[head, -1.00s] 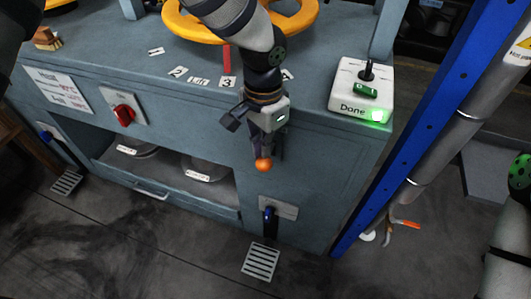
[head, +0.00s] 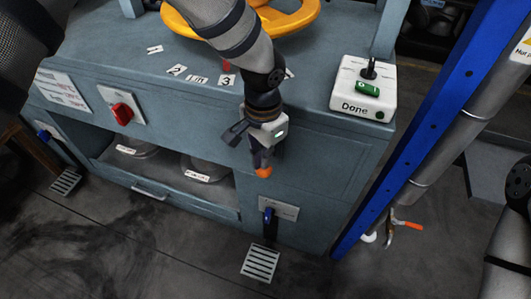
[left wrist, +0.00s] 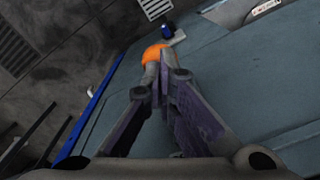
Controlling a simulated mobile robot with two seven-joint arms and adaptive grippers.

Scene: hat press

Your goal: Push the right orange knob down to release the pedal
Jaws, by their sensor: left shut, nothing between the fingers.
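The right orange knob (head: 263,173) shows at the front of the blue-grey cabinet (head: 325,155), below its top edge. My left gripper (head: 261,158) is over it, fingers pointing down and shut with nothing between them. The fingertips cover the knob's upper part and look to be touching it. In the left wrist view the orange knob (left wrist: 152,54) is just beyond the left fingertips (left wrist: 165,75). The slotted right pedal (head: 260,263) is at floor level below, with a blue-tipped lever (head: 269,214) above it. My right gripper is out of view.
A white "Done" box (head: 362,92) with a joystick stands on the cabinet's right end. A yellow ring (head: 300,17) is at the back. A blue post (head: 405,150) rises on the right. A red switch (head: 123,114) and left pedal (head: 66,181) are at the left.

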